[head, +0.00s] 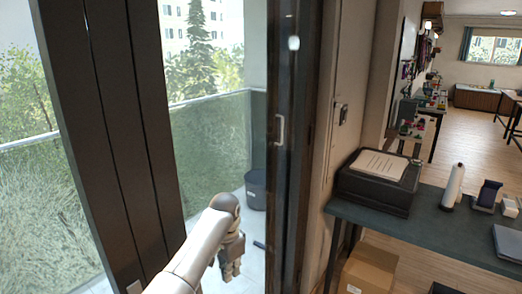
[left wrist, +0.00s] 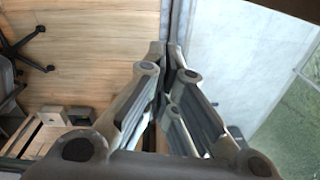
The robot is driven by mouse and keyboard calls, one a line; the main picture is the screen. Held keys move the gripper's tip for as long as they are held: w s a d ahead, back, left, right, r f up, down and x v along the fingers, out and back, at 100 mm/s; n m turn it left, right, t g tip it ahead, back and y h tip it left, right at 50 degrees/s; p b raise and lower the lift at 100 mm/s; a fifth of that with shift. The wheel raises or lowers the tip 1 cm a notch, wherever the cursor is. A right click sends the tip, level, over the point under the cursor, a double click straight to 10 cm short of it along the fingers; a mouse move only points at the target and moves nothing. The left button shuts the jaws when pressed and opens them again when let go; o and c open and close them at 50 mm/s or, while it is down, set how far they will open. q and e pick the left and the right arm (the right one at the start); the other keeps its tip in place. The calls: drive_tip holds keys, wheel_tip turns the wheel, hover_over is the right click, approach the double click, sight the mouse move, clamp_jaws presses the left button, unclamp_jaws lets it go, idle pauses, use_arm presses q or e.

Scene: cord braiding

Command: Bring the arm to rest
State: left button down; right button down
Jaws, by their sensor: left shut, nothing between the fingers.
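My left arm comes in from the bottom of the head view. My left gripper (head: 231,272) hangs down from the wrist in front of the glass door, over the pale balcony floor. The left wrist view shows its fingers (left wrist: 168,62) drawn together, with nothing held. No cord or braiding work shows near it. My right gripper is in neither view.
A dark door frame (head: 120,130) stands at left, and a handle (head: 280,129) is on the glass door. A dark bin (head: 256,190) stands on the balcony. At right, a desk (head: 430,222) carries a black box (head: 376,188); a cardboard box (head: 369,270) is below.

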use_arm(q)
drive_tip(key=s+a+f+n+t+h, duration=0.1)
drive_tip(key=s+a+f+n, duration=0.2)
drive_tip(key=s+f, duration=1.25)
drive_tip(key=s+a+r+n+t, duration=0.15)
drive_tip(key=s+a+r, duration=0.25)
drive_tip(key=s, duration=0.8)
drive_tip(key=s+a+r+n+t, duration=0.1)
drive_tip(key=s+a+r+n, duration=0.2)
drive_tip(key=s, duration=0.9)
wheel_tip(320, 180, down, 27)
drive_tip(key=s+a+g+b, duration=0.1)
drive_tip(key=g+b, duration=0.1)
drive_tip(key=s+a+f+m+y, duration=0.1)
drive_tip(key=s+a+f, duration=0.2)
drive_tip(key=s+f, duration=1.4)
drive_tip(key=shift+s+f+g+b, duration=0.2)
drive_tip(key=shift+f+g+b, duration=0.2)
drive_tip(key=shift+f+g, duration=0.1)
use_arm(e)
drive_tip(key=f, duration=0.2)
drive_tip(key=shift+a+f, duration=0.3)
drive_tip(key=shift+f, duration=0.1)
